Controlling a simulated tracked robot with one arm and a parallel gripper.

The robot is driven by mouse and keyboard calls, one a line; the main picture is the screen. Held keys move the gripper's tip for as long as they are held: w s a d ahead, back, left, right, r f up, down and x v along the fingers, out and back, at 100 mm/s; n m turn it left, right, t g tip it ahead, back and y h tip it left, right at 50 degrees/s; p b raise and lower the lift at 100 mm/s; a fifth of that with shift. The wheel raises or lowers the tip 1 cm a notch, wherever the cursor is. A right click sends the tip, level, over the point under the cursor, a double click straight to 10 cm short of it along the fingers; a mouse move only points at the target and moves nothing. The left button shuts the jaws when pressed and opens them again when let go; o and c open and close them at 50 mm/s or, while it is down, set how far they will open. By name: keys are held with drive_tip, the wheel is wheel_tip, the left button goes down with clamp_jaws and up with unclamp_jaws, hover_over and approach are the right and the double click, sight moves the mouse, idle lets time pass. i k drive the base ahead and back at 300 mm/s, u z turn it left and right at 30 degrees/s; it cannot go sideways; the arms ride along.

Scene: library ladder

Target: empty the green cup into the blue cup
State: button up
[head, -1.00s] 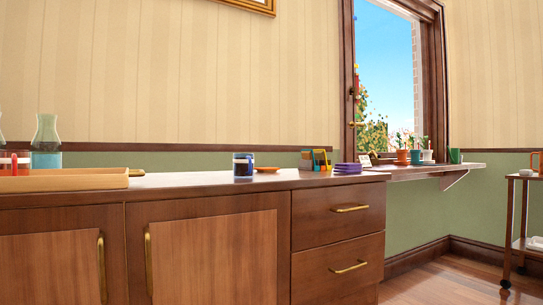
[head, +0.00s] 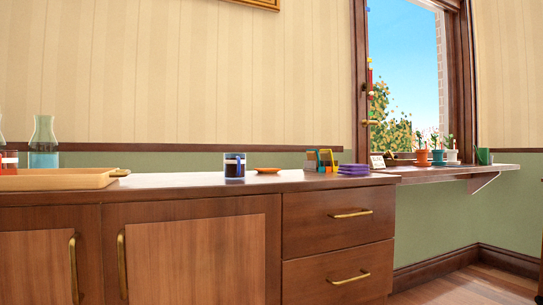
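A dark blue cup (head: 235,166) with a pale upper band and a handle stands upright on the wooden counter, right of the tray. A green cup (head: 484,156) stands upright at the right on the window shelf, beside the potted plants. I cannot see inside either cup. My gripper is not in view.
A wooden tray (head: 60,180) with a carafe (head: 44,143) and a red item is at the left of the counter (head: 180,181). An orange saucer (head: 267,170), a small organizer (head: 320,160) and purple books (head: 354,169) are right of the blue cup. Potted plants (head: 437,157) stand on the shelf (head: 455,170).

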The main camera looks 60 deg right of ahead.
sight(235, 164)
drive_tip(key=z, duration=3.4)
drive_tip(key=k, duration=0.05)
drive_tip(key=u, duration=2.45)
